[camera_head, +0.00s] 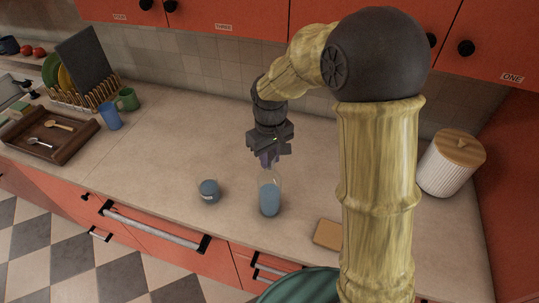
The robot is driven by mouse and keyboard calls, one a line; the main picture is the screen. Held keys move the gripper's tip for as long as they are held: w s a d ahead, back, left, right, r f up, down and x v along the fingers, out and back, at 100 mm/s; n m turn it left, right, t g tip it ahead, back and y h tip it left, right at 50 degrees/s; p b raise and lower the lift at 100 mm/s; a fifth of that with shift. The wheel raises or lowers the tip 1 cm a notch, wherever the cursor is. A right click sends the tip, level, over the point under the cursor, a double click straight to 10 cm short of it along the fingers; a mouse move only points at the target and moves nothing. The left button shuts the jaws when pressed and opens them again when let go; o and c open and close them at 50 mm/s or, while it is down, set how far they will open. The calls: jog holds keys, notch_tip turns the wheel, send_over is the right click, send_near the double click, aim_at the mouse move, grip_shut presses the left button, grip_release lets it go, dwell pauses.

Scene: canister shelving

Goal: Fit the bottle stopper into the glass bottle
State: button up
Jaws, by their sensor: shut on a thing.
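The glass bottle (269,196) is a clear, open-topped vessel with bluish contents. It stands upright on the counter near its front edge. My gripper (267,161) points down just above the bottle's mouth. It is shut on a small purplish thing, likely the bottle stopper (267,156), mostly hidden by the fingers. I cannot tell from this view whether the stopper touches the bottle's rim.
A small blue-grey jar (209,191) stands left of the bottle, and a brown block (328,235) lies to the right. A white canister (449,168) with a wooden lid is at the far right. A blue cup (109,117) and wooden tray (72,147) are left. Mid-left counter is clear.

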aim_at(270, 155)
jog(key=shift+f, duration=0.4)
jog(key=o, duration=1)
jog(key=shift+o, duration=0.2)
jog(key=shift+r, duration=0.15)
notch_tip(270, 155, up, 17)
jog(key=b, duration=0.3)
jog(key=s+d+f+m+t, duration=0.1)
jog(key=s+d+f+m, duration=0.2)
jog(key=s+d+f, duration=0.3)
jog(key=s+d+f+m+t, duration=0.1)
jog(key=s+d+f+m, duration=0.2)
jog(key=f, duration=0.9)
jog(key=s+d, duration=0.3)
jog(key=d, duration=0.1)
jog(key=shift+s+d+f+m+t, duration=0.15)
jog(key=shift+f+m+t, duration=0.15)
jog(key=shift+f, duration=0.1)
